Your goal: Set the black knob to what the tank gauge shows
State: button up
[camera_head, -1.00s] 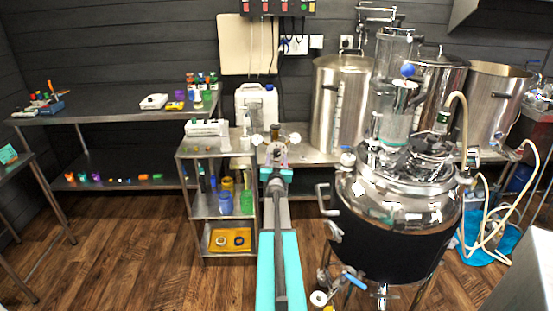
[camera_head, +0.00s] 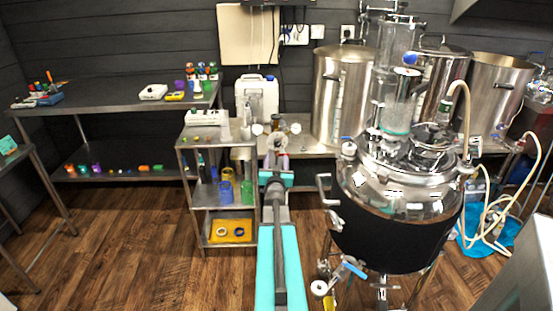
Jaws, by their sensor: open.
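The steel tank (camera_head: 395,190) with a black jacket stands right of centre on legs. A small white round part (camera_head: 319,288) sits by its lower outlet, beside a blue-handled valve (camera_head: 352,268); I cannot tell whether it is the gauge, and no reading is legible. I cannot make out a black knob. A control box (camera_head: 280,2) on the back wall is almost wholly cut off by the top edge. My gripper (camera_head: 277,137) is at the far end of my outstretched arm, near the back bench, left of the tank. It is small and partly hidden by the arm, and nothing shows held.
A shelf unit (camera_head: 217,190) with cups and a yellow tray (camera_head: 229,231) stands just left of my arm. A white jug (camera_head: 257,95) and tall steel pots (camera_head: 342,95) are behind. A long bench (camera_head: 110,108) is at left. The wooden floor at left is clear.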

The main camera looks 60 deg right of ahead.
jog(key=shift+v, duration=1.35)
